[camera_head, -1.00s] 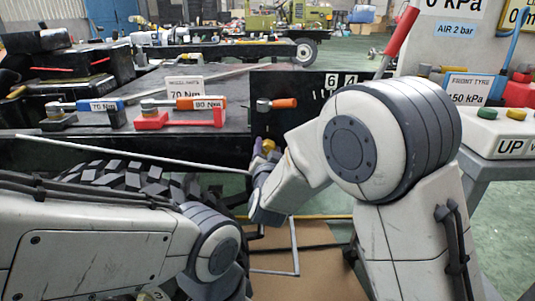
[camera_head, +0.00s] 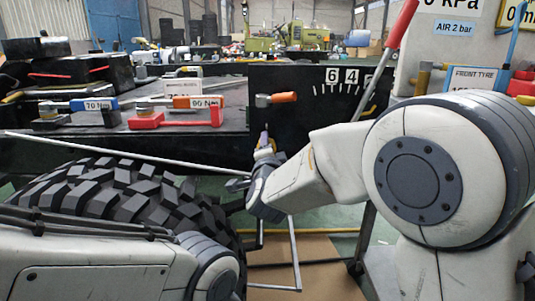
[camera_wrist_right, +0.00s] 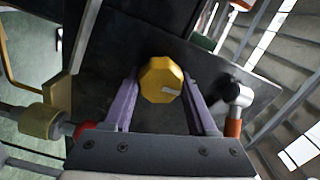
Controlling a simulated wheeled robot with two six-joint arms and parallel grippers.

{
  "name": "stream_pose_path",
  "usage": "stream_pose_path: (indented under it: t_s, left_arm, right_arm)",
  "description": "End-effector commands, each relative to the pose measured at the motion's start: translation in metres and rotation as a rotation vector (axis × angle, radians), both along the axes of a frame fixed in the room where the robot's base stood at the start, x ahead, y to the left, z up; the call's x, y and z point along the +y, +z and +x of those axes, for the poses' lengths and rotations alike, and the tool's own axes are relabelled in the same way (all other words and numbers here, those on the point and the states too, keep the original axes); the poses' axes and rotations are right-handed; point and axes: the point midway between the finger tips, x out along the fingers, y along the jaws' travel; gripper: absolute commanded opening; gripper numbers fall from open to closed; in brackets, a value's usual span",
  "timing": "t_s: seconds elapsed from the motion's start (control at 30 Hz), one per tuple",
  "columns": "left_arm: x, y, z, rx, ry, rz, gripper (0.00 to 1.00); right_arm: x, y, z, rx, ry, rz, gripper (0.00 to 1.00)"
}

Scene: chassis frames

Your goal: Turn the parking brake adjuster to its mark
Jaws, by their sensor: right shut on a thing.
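A yellow faceted knob (camera_wrist_right: 160,80) with a pale mark on its face sits in front of a dark plate in the right wrist view. My right gripper (camera_wrist_right: 160,82) has its two purple fingers on either side of the knob, shut on it. In the head view the right gripper (camera_head: 265,147) is small and partly hidden by its own wrist, low in front of the black panel (camera_head: 290,128). The panel carries white numbers and tick marks (camera_head: 345,80) and an orange-handled lever (camera_head: 276,99). My left arm shows at lower left; its gripper is out of view.
A large knobbly tyre (camera_head: 125,190) lies at left, close to my left arm. A dark bench (camera_head: 60,145) holds red and blue torque tools (camera_head: 160,115). A red-handled bar (camera_head: 400,25) leans at right. A thin metal frame (camera_head: 295,255) stands below the panel.

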Motion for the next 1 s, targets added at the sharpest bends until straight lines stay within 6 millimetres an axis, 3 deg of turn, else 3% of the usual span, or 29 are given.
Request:
stream_pose_path:
  t_s: [0.6, 0.63, 0.7, 1.0]
  left_arm:
    - [0.0, -0.0042, 0.0, 0.0, 0.0, 0.0, 0.0]
    - [0.0, -0.0042, 0.0, 0.0, 0.0, 0.0, 0.0]
    - [0.0, -0.0042, 0.0, 0.0, 0.0, 0.0, 0.0]
    - [0.0, -0.0038, 0.0, 0.0, 0.0, 0.0, 0.0]
  right_arm:
    - [-0.0007, -0.0015, -0.0005, 0.004, -0.001, 0.038, 0.02]
    - [-0.0007, -0.0015, -0.0004, 0.004, -0.001, 0.038, 0.69]
    - [-0.0006, -0.0013, -0.0004, 0.003, -0.001, 0.038, 0.88]
    - [0.0004, -0.0004, -0.001, 0.002, 0.0, 0.037, 0.88]
